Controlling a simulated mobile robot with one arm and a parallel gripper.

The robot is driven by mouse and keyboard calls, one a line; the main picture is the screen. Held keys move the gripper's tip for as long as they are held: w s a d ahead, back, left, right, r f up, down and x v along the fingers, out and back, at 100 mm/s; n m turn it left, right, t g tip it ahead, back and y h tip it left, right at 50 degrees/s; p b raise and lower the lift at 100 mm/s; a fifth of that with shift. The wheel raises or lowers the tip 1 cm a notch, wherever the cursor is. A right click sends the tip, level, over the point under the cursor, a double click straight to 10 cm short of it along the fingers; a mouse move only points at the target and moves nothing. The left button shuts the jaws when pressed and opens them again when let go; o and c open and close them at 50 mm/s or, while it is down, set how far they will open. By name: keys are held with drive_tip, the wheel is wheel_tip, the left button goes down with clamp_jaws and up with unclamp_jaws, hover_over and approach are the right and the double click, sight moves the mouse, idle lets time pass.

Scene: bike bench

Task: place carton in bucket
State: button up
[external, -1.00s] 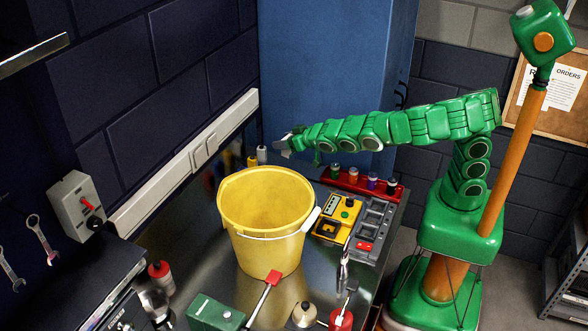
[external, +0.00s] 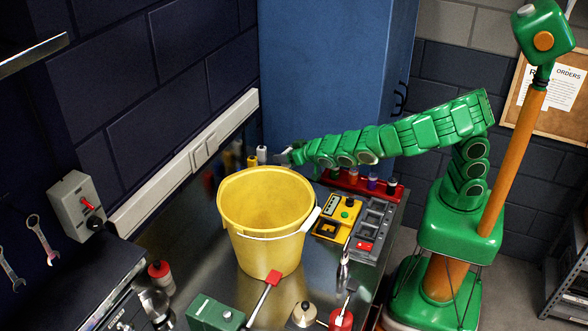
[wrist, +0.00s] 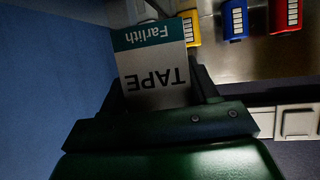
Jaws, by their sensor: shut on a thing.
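The carton (wrist: 157,66) is a small white box with a teal band, marked "TAPE" and "Farlith". In the wrist view it sits between the two dark fingers of my gripper (wrist: 158,88), which is shut on it.
A red rack (external: 345,181) with several small bottles and a grey tray (external: 372,232) lie right of the bucket. A blue cabinet (external: 325,80) rises behind the arm.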

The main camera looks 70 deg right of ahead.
drive_tip(key=shift+f, duration=1.9)
drive_tip(key=shift+f, duration=0.15)
drive_tip(key=o, duration=1.1)
drive_tip(key=shift+c, duration=0.2)
drive_tip(key=shift+s, duration=0.1)
drive_tip(key=shift+v, duration=3.8)
